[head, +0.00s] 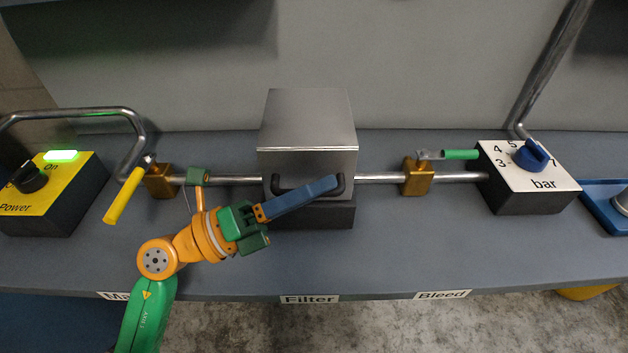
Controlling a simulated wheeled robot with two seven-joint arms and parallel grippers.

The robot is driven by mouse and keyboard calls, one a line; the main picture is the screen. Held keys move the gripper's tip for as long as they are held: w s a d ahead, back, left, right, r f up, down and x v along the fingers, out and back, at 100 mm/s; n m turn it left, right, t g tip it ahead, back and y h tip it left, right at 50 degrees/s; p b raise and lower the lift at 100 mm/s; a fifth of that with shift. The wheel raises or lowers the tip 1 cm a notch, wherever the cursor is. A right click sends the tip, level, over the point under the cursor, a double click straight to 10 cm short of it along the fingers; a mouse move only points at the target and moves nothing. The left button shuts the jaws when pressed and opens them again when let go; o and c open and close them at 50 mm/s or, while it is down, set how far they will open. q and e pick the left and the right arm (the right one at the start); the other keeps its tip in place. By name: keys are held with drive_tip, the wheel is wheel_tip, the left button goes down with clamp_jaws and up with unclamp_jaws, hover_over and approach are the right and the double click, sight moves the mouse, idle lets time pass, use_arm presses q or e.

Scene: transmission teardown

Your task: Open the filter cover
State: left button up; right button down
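The filter housing is a grey metal box (308,121) with a shiny square lid, standing at the middle of the bench behind the "Filter" label (310,299). A black bar handle (284,189) is on its front face. My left gripper (332,184) reaches in from the lower left, its blue fingers lying across the front of the handle. The tips are near the handle's right end; I cannot tell whether they touch it. The fingers overlap as one blue bar, so their opening is hidden. The lid looks closed. My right gripper is out of view.
A pipe (375,178) runs out of both sides of the box. A yellow-handled valve (124,197) and the yellow power box (60,185) are left. A green-handled valve (458,154) and the bar dial box (530,177) are right. Bench front right is clear.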

use_arm(q)
drive_tip(key=shift+s+a, duration=0.1)
clamp_jaws()
idle(1.2)
